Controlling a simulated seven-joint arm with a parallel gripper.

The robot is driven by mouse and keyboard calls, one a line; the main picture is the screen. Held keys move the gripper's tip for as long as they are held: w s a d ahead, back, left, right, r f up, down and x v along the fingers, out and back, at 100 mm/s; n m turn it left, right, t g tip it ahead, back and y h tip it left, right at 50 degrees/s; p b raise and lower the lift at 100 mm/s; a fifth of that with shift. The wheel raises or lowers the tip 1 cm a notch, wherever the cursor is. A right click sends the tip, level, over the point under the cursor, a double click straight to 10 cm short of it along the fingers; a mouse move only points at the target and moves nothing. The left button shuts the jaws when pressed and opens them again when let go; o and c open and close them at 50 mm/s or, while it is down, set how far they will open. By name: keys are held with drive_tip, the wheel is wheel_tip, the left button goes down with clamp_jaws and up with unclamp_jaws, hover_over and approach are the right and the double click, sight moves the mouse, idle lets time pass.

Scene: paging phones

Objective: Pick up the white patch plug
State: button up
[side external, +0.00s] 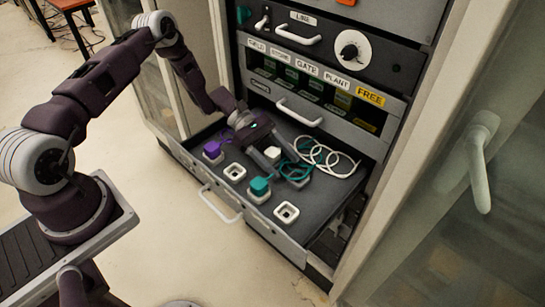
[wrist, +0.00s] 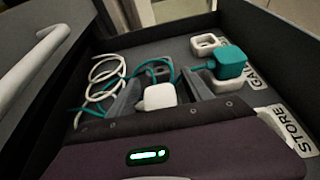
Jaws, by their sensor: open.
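The white patch plug (wrist: 159,96) is a small pale block in the open drawer. In the wrist view it shows between the two fingers of my gripper (wrist: 160,92), which are apart with a gap on each side of it. In the side view the plug (side external: 272,153) also appears between the fingers of my gripper (side external: 283,169), low over the drawer floor. My gripper is open and does not visibly grip the plug. Its lower part is hidden by my gripper in the wrist view, so I cannot tell how it is seated.
A teal plug (side external: 260,186) sits on a white socket near the drawer's front, close to my gripper. A purple plug (side external: 212,149) stands at the left. Empty white sockets (side external: 286,212) (side external: 235,172) are nearby. A coiled white cable (side external: 330,158) and teal cable lie behind.

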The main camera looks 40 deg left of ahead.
clamp_jaws()
wheel_tip(320, 180, up, 12)
drive_tip(key=a+n+t, duration=0.1)
drive_tip(key=a+t, duration=0.1)
drive_tip(key=s+a+r+n+t+y, duration=0.35)
drive_tip(key=a+r+n+t, duration=0.2)
drive_tip(key=a+n, duration=0.2)
drive_tip(key=m+g+h, duration=0.4)
drive_tip(key=m+g, duration=0.4)
drive_tip(key=m, duration=0.1)
hover_over(275, 154)
drive_tip(key=d, duration=0.2)
wheel_tip(275, 154, down, 8)
drive_tip(key=shift+w+a+r, duration=0.15)
drive_tip(key=shift+r, duration=0.1)
